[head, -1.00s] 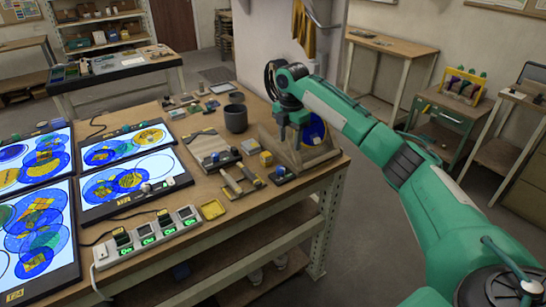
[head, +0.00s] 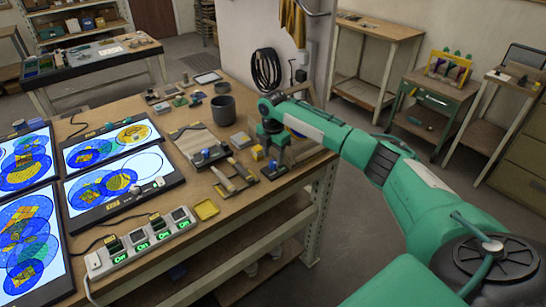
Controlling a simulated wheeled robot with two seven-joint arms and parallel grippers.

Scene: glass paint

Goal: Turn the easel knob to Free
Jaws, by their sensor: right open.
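The wooden easel (head: 308,152) stands at the right end of the workbench, with a blue disc partly hidden behind my right arm. A small dark plate with a blue knob (head: 272,166) lies at the easel's front left. My right gripper (head: 277,154) points down, open, just above or around the blue knob. I cannot tell whether it touches the knob, and the knob's markings are too small to read. My left gripper is out of view.
Left of the gripper are a board with another blue knob (head: 208,154), a yellow block (head: 257,153) and a grey mug (head: 223,109). Lit glass panels (head: 120,183) and a power strip (head: 140,244) lie farther left. The bench's right edge is close to the easel.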

